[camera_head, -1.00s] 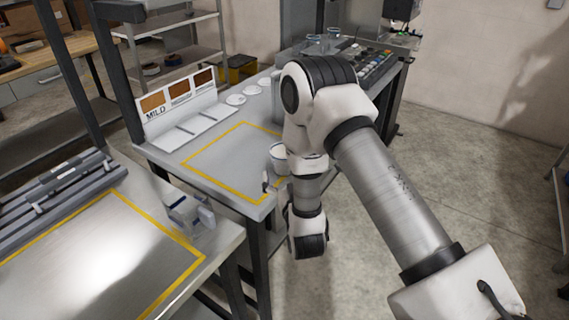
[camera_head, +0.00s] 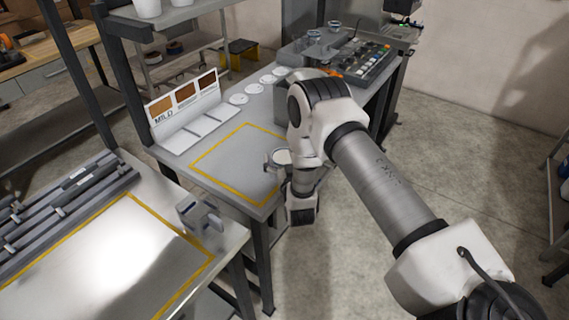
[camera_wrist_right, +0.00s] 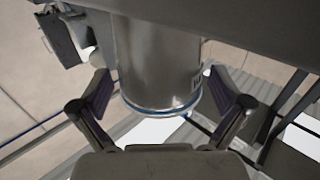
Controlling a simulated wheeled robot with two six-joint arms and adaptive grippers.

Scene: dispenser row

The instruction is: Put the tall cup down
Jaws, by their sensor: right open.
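The tall cup (camera_wrist_right: 158,55) is a grey metal cylinder with a blue ring at its lower edge in the right wrist view. In the head view its pale round top (camera_head: 283,156) shows at the right edge of the yellow-framed area, partly hidden by my right arm. My right gripper (camera_wrist_right: 158,78) is open, with one finger on each side of the cup and narrow gaps showing. In the head view the right gripper (camera_head: 270,163) is small and mostly hidden at the cup. Whether the cup's base rests on the table cannot be told. My left gripper is not in view.
The yellow-framed area (camera_head: 225,165) on the grey table is clear. A menu stand marked MILD (camera_head: 185,105), white discs (camera_head: 239,99) and a button panel (camera_head: 362,62) stand behind it. A second table (camera_head: 100,265) with a small grey device (camera_head: 200,214) is at left front.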

